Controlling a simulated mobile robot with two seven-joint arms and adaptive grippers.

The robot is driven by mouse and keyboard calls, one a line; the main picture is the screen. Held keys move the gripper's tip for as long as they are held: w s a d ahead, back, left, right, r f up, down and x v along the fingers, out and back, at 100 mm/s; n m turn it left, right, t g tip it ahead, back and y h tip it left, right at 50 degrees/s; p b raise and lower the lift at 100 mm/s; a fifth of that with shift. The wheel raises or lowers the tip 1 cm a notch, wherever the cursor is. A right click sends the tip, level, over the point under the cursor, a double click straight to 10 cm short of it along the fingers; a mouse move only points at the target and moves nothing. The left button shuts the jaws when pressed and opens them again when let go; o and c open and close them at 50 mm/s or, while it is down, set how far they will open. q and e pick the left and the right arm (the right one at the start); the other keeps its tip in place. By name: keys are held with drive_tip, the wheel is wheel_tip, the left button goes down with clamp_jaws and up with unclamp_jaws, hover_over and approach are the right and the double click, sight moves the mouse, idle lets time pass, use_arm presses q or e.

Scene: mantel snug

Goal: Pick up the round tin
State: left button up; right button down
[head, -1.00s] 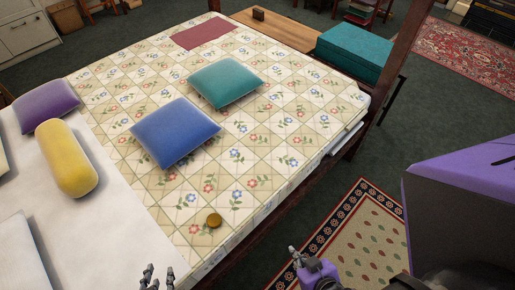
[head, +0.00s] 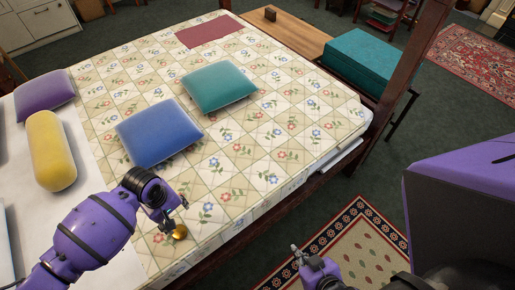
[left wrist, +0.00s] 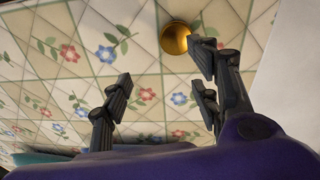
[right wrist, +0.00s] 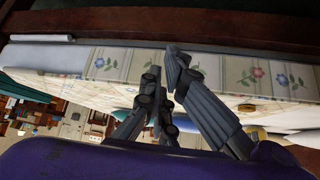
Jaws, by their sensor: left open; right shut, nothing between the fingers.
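The round tin (head: 180,232) is small and gold and lies on the flowered bed quilt near the bed's front edge. My left gripper (head: 172,225) is over the quilt right beside the tin, open and empty. In the left wrist view the tin (left wrist: 175,38) is at the top, just beyond one fingertip and outside the gap between the fingers; I cannot tell whether they touch. My right gripper (head: 297,252) is shut and empty beside the bed, above the rug. In the right wrist view the tin (right wrist: 247,107) shows small on the bed.
A blue cushion (head: 158,132), a teal cushion (head: 218,87), a yellow bolster (head: 51,150) and a purple cushion (head: 44,95) lie on the bed. A dark bed post (head: 400,65) stands at the right. The quilt around the tin is clear.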

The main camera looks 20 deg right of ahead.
sight(180, 230)
use_arm(q)
drive_tip(key=shift+s+a+n+g, duration=0.2)
drive_tip(key=shift+s+n+g, duration=0.1)
drive_tip(key=shift+s+n, duration=0.55)
drive_tip(key=shift+s+a+f+n, duration=0.1)
drive_tip(key=shift+s+a+n, duration=0.1)
drive_tip(key=shift+s+n, duration=0.05)
drive_tip(key=f, duration=0.4)
drive_tip(key=f+b, duration=0.1)
drive_tip(key=f, duration=0.3)
drive_tip(key=shift+w+a, duration=0.1)
drive_tip(key=shift+a, duration=0.1)
drive_tip(key=shift+r, duration=0.1)
drive_tip(key=shift+c, duration=0.3)
drive_tip(key=c, duration=1.1)
